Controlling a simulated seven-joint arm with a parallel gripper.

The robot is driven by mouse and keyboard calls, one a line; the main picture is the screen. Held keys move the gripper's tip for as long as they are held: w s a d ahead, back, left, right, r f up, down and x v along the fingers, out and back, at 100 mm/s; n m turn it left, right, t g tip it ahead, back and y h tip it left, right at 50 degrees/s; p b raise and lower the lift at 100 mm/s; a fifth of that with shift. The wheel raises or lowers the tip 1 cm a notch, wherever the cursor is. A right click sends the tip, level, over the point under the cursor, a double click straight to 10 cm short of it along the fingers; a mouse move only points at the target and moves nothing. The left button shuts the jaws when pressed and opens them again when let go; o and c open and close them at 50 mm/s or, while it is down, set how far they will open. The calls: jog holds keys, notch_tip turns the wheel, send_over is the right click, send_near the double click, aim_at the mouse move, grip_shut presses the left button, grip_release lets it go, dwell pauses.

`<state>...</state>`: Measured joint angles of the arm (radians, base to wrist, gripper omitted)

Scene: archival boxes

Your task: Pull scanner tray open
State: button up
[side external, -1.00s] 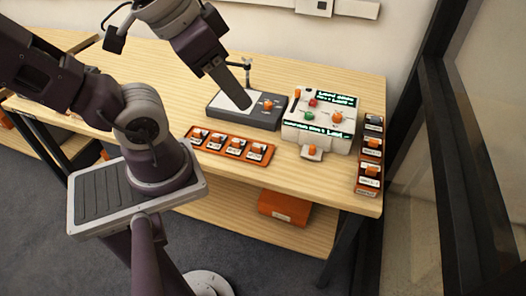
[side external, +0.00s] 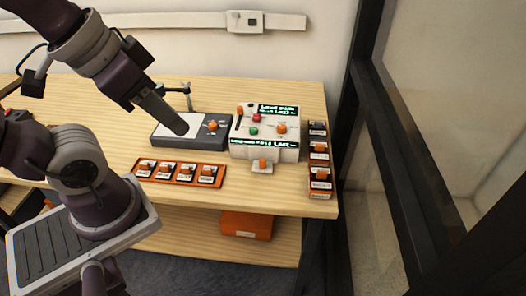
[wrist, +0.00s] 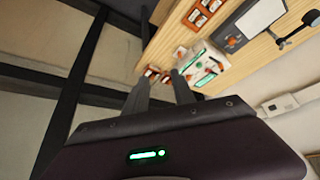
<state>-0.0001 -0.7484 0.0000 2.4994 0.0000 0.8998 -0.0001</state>
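A white machine (side external: 264,146) with green-lit displays, buttons and a lever stands on the table; it also shows in the wrist view (wrist: 207,62). A small pale tray with an orange knob (side external: 262,166) sticks out low at its front. How far it is out I cannot tell. My gripper (side external: 181,128) is in the air left of the machine, its fingers overlapping the grey flat device in the side view. In the wrist view its two fingers (wrist: 159,92) are spread, with nothing between them.
A grey flat device (side external: 216,133) with a white top, orange knob and small stand is left of the machine. An orange rack (side external: 180,171) of labelled cards lies in front. Orange-handled boxes (side external: 319,174) line the right edge. An orange box (side external: 246,225) sits on the lower shelf.

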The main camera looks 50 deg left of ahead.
jog(key=w+a+f+n+g, duration=0.1)
jog(key=w+g, duration=0.1)
jog(key=w, duration=0.7)
jog(key=n+g, duration=0.2)
jog(key=g, duration=0.1)
send_over(262, 160)
notch_tip(262, 160, down, 20)
jog(key=shift+n+g, duration=0.3)
notch_tip(262, 160, down, 10)
jog(key=shift+w+r, duration=0.1)
jog(key=shift+r, duration=0.1)
jog(key=shift+c, duration=0.2)
grip_shut()
